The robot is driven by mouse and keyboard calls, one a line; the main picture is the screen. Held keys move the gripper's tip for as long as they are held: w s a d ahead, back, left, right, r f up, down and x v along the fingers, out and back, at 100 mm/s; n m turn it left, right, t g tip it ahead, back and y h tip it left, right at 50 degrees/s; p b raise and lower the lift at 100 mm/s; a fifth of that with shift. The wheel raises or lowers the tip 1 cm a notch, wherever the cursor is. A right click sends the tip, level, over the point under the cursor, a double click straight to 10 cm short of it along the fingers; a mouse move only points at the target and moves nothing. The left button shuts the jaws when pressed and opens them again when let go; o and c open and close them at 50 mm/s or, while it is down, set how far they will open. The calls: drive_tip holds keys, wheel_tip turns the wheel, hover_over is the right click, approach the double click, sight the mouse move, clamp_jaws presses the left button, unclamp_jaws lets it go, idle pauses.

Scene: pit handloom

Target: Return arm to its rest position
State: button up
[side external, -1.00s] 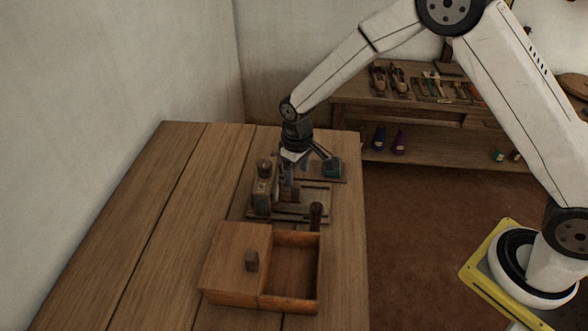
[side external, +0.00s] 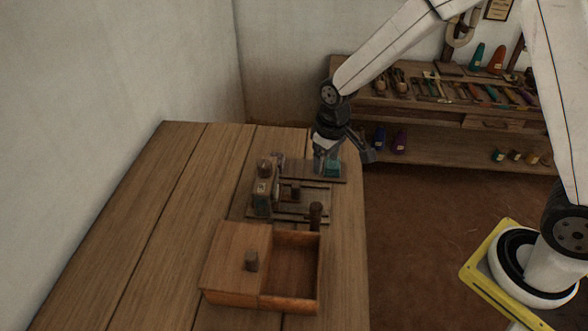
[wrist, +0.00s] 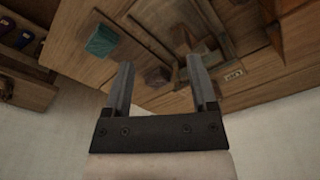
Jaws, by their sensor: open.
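My gripper (side external: 323,160) is above the far right part of the wooden table (side external: 150,210), near a teal block (side external: 332,168) on a dark board. In the side view it overlaps that block, and I cannot tell the exact gap. In the wrist view my gripper (wrist: 158,75) has its two fingers apart with nothing held between them. The teal block (wrist: 102,41) lies to the left of the fingers there. A small dark block (wrist: 158,76) shows between the fingers, beyond them.
A wooden winder-like device (side external: 264,188) stands on a board behind an open box with a lid (side external: 236,250) and a dark post (side external: 315,215). A shelf (side external: 440,105) with spools and tools stands behind at right. The table's left side is clear.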

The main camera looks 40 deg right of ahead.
drive_tip(key=s+d+r+m, duration=0.1)
drive_tip(key=s+d+r, duration=0.1)
drive_tip(key=s, duration=0.5)
drive_tip(key=s+d+r+m+t, duration=0.1)
drive_tip(key=s+d+r, duration=0.1)
drive_tip(key=s, duration=0.5)
drive_tip(key=shift+d+t, duration=0.3)
drive_tip(key=shift+d, duration=0.4)
